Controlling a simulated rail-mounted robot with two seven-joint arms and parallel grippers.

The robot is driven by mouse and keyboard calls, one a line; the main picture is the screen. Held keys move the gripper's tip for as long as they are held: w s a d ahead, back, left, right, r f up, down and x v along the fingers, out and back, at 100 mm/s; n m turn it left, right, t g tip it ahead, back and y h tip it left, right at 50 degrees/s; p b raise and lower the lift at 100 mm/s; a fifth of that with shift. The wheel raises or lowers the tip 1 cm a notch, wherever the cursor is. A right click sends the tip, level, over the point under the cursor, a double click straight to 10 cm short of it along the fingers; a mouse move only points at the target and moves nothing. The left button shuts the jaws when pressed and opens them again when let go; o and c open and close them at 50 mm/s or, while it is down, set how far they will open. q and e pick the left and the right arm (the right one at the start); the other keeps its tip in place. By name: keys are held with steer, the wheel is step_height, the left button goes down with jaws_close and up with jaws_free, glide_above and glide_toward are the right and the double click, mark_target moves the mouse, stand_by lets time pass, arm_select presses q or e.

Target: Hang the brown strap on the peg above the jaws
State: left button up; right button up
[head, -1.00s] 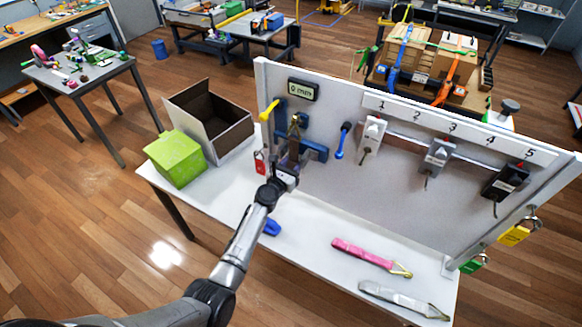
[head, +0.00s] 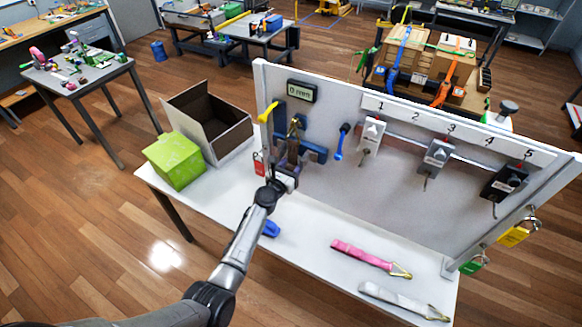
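The brown strap (head: 293,150) is upright in front of the blue jaws (head: 314,153) on the left part of the panel. Its brassy upper end (head: 299,122) is at the peg's place above the jaws; I cannot tell whether it is around the peg or only in front of it. My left gripper (head: 287,171) is at the strap's lower part and appears shut on it, though the fingers are small and partly hidden. The strap hides part of the jaws. My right gripper is not in view.
A pink strap (head: 365,256) and a grey strap (head: 400,299) lie on the white table. A blue object (head: 271,229) lies beside my arm. An open box (head: 222,136) and green box (head: 175,161) stand left. A yellow handle (head: 268,112) and display (head: 302,91) are close by.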

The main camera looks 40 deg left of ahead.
arm_select(q)
steer(key=shift+s+d+r+p, duration=0.1)
steer(key=shift+s+r+p, duration=0.05)
steer(key=shift+s+p, duration=0.15)
steer(key=shift+o, duration=0.4)
steer(key=s+d+p, duration=0.2)
steer(key=s, duration=1)
steer(key=shift+s, duration=0.15)
steer(key=shift+s+r, duration=0.1)
steer(key=shift+s, duration=0.25)
